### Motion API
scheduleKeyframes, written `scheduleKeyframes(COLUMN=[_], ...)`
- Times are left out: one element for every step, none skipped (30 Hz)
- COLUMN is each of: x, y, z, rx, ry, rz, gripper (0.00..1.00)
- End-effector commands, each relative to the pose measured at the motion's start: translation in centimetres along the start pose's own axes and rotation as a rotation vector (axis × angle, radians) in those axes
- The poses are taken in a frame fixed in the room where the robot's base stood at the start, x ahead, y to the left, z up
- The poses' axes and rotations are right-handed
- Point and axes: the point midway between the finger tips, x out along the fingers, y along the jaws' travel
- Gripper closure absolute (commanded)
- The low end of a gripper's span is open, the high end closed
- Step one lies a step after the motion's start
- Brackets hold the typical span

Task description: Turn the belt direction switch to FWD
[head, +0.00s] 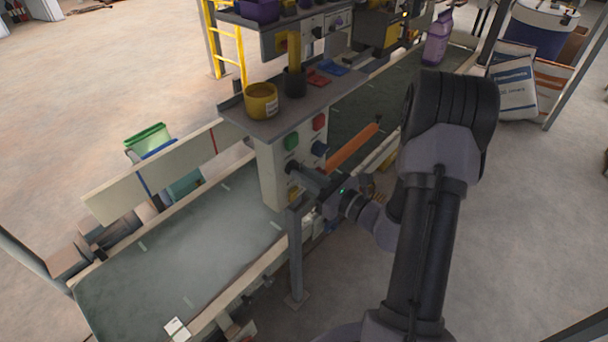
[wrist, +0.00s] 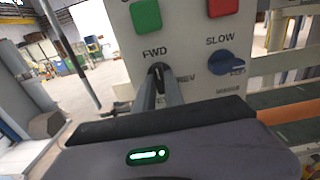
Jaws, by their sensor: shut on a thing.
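The belt direction switch (wrist: 157,72) is a small dark knob on the pale control box (head: 270,170). In the wrist view the FWD label is just above it and the REV label is to its right, partly hidden by a finger. My gripper (wrist: 160,88) is shut on the knob, with one finger on each side. The fingers hide most of the knob; its visible top is near upright, below FWD, but its exact setting is hard to tell. In the head view my gripper (head: 296,168) reaches the box's front from the right.
A green button (wrist: 146,15), a red button (wrist: 222,7) and a blue speed knob (wrist: 226,63) sit close around the switch. A yellow cup (head: 261,101) stands on the shelf above. The belt (head: 200,250) runs past the box, and a grey post (head: 296,255) stands below my gripper.

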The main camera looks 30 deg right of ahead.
Motion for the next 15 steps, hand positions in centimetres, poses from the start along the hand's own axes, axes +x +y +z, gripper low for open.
scheduleKeyframes(x=[-0.02,-0.02,-0.02,-0.02,-0.02,-0.02,-0.02,-0.02,-0.01,-0.01,-0.01,-0.01,-0.01,0.00,-0.02], y=[0.06,0.06,0.06,0.06,0.05,0.05,0.04,0.04,0.03,0.03,0.02,0.02,0.02,0.02,0.01], z=[-0.10,-0.10,-0.10,-0.10,-0.10,-0.09,-0.08,-0.08,-0.07,-0.06,-0.05,-0.05,-0.04,-0.04,-0.03], rx=[-0.001,-0.001,-0.001,-0.001,0.000,0.000,0.000,0.000,0.000,0.000,0.000,0.000,0.000,0.000,0.000], ry=[0.002,0.002,0.002,0.002,0.002,0.002,0.002,0.002,0.001,0.001,0.001,0.001,0.001,0.001,0.001], rz=[0.001,0.001,0.001,0.001,0.001,0.001,0.001,0.001,0.001,0.001,0.001,0.001,0.001,0.001,0.000], gripper=[1.00,1.00,1.00,0.82,0.77,0.69,0.65,0.65,0.65,0.65,0.65,0.65,0.65,0.65,0.65])
